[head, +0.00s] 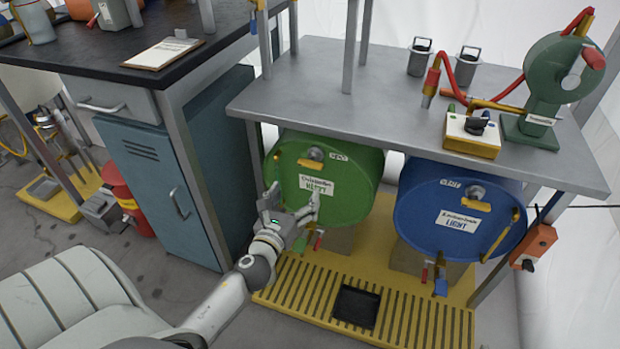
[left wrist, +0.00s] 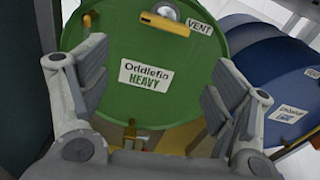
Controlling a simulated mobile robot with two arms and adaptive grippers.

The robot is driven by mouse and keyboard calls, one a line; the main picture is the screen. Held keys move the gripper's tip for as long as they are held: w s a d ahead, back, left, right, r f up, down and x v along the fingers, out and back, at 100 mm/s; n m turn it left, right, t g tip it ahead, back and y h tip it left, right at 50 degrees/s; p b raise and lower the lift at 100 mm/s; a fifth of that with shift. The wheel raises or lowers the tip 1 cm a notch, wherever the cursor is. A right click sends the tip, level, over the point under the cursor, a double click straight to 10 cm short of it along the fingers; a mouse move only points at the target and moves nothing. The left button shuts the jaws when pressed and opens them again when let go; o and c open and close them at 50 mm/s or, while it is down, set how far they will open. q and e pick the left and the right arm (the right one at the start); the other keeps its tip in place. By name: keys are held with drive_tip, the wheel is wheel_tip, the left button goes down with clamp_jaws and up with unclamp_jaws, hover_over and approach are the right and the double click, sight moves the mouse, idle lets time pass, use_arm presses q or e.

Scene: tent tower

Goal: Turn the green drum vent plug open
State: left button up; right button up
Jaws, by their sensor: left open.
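The green drum (head: 352,196) lies on its side under the grey bench, its round end facing out with a label reading HEAVY. Its vent plug (head: 311,162) is near the top of that end, with a yellow lever bar beside a VENT label. In the left wrist view the vent plug (left wrist: 166,21) is at the top edge, its bar lying near horizontal, tilted slightly down to the right. My left gripper (head: 293,203) is open and empty in front of the drum's lower left part, below the plug. The left wrist view shows its fingers (left wrist: 160,75) spread around the HEAVY label. My right gripper is not in view.
A blue drum (head: 420,210) with a similar yellow bar lies to the right. The grey bench (head: 330,100) overhangs both drums, and a front leg stands left of the green drum. A red-handled tap (head: 319,240) is low on the green drum. A yellow slatted platform (head: 300,290) lies below.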

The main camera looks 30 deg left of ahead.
sight(309, 166)
use_arm(q)
drive_tip(key=shift+m+t, duration=0.3)
drive_tip(key=shift+m, duration=0.2)
drive_tip(key=x, duration=0.3)
drive_tip(key=r+x, duration=0.1)
drive_tip(key=x, duration=0.2)
drive_tip(key=r+b+x, duration=0.1)
drive_tip(key=x, duration=0.2)
drive_tip(key=shift+w, duration=0.45)
drive_tip(key=shift+w+a, duration=0.2)
drive_tip(key=shift+w, duration=0.35)
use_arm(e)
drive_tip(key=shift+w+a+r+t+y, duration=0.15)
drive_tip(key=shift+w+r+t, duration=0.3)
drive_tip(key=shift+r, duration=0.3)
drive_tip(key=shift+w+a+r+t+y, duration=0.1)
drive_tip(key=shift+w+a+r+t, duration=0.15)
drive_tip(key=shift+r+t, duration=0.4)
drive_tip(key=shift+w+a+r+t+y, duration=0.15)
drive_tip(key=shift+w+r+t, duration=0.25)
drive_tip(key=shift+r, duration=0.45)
use_arm(q)
drive_tip(key=shift+c, duration=0.2)
drive_tip(key=c, duration=1)
